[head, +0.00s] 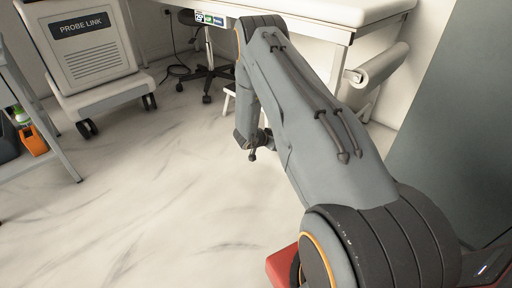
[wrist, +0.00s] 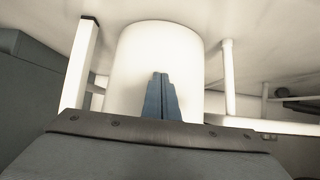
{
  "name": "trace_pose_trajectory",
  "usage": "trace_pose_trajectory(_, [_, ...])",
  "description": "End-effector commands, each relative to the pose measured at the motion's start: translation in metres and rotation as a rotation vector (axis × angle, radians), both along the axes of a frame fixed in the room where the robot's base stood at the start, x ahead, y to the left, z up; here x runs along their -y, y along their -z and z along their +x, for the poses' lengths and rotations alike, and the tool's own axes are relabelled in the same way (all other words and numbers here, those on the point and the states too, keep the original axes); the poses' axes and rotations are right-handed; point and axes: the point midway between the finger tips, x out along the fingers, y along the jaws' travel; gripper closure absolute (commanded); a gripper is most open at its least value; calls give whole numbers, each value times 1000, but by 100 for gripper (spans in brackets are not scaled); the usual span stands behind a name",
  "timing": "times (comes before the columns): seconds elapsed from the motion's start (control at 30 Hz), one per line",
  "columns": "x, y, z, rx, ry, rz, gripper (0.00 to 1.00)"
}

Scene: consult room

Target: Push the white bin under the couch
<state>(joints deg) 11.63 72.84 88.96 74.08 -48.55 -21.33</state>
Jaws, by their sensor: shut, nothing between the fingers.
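The white bin (wrist: 130,65) fills the middle of the wrist view as a plain, smooth cylinder. That view appears upside down, with the floor at the top. My gripper (wrist: 160,76) is shut, its blue fingers together and pointing at the bin's side; I cannot tell whether they touch it. In the head view my gripper (head: 252,155) hangs low over the floor at the end of my arm, which hides the bin there. The white couch (head: 330,14) is at the top of the head view. White legs (wrist: 80,70) show on both sides of the bin in the wrist view.
A paper roll (head: 380,65) hangs at the couch's end. A wheeled PROBE LINK machine (head: 90,45) stands at upper left, with a wheeled stool base (head: 208,75) right of it. A grey cart (head: 45,130) stands at the left edge. The marble floor (head: 150,190) between is clear.

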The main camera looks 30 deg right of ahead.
Motion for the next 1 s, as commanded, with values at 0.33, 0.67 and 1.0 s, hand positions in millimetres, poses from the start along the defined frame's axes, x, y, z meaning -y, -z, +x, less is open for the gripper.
trace_pose_trajectory(0.33, [22, 0, 7, 1, 2, -1, 100])
trace_pose_trajectory(0.67, [42, 0, 13, 2, 3, 0, 100])
trace_pose_trajectory(1.0, [63, 0, 20, 1, 2, -1, 100])
